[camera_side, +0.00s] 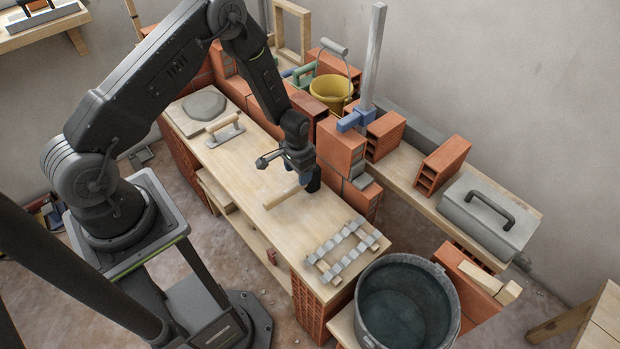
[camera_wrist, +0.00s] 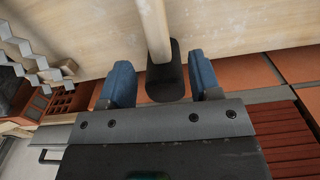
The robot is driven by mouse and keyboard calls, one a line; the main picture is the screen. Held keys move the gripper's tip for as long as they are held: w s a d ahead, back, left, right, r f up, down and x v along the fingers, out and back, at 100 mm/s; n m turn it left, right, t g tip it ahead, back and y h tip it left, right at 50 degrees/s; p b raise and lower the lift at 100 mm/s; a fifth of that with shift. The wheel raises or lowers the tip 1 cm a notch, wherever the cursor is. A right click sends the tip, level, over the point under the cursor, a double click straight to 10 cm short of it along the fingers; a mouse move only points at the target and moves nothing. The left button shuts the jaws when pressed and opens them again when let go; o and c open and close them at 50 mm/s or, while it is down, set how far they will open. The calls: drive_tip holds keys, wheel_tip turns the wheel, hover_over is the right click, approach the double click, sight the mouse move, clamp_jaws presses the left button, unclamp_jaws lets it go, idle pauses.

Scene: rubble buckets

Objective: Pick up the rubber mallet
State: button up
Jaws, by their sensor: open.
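The rubber mallet has a pale wooden handle (camera_side: 282,198) and a black head (camera_wrist: 165,83). It lies on the wooden bench top, handle pointing left in the side view. In the wrist view the handle (camera_wrist: 152,30) runs up the picture from the head. My gripper (camera_side: 303,181) is low over the mallet's head end. In the wrist view its blue fingers (camera_wrist: 160,72) are open, one on either side of the head, with a gap at each side. The side view partly hides the head behind my gripper. I cannot tell the exact height of the fingers around it.
A jointed metal-and-wood rack (camera_side: 346,250) lies on the bench nearer the camera. A trowel (camera_side: 225,131) lies at the far end. A brick stack (camera_side: 341,150) stands close behind my gripper. A large dark bucket (camera_side: 448,290) stands at the near right. Bench around the handle is clear.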

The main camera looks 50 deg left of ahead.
wheel_tip(320, 180, down, 5)
drive_tip(key=shift+d+r, duration=0.1)
drive_tip(key=shift+r, duration=0.05)
clamp_jaws()
idle(0.5)
drive_tip(key=shift+r, duration=0.2)
wheel_tip(320, 180, up, 4)
drive_tip(key=shift+r, duration=0.15)
drive_tip(key=s+a+r, duration=0.6)
drive_tip(key=a, duration=0.4)
drive_tip(key=shift+s+r, duration=0.2)
